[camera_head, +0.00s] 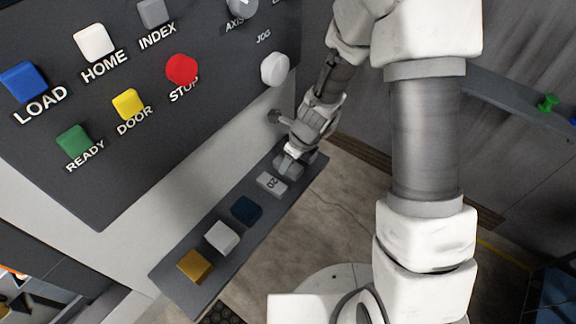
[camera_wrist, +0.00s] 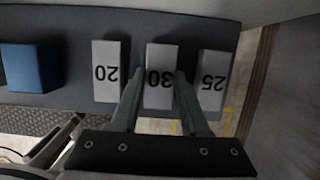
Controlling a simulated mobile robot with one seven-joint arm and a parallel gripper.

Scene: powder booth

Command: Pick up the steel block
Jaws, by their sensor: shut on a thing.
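Three grey, steel-looking blocks stand in a row on a dark narrow shelf (camera_head: 215,273). In the wrist view they are marked 20 (camera_wrist: 106,58), 30 (camera_wrist: 159,62) and 25 (camera_wrist: 211,65). My gripper (camera_wrist: 160,80) has one finger on each side of the block marked 30 and is shut on it; the fingers cover parts of its sides. I cannot tell whether this block is clear of the shelf. In the head view my gripper (camera_head: 290,158) is at the shelf's far end, and the block marked 20 (camera_head: 272,184) lies just in front of it.
Blue (camera_head: 246,208), white (camera_head: 222,237) and gold (camera_head: 195,266) blocks line the near part of the shelf. A dark control panel (camera_head: 110,185) with coloured buttons rises at the left; a white knob (camera_head: 275,68) juts out above my gripper. Open floor is right of the shelf.

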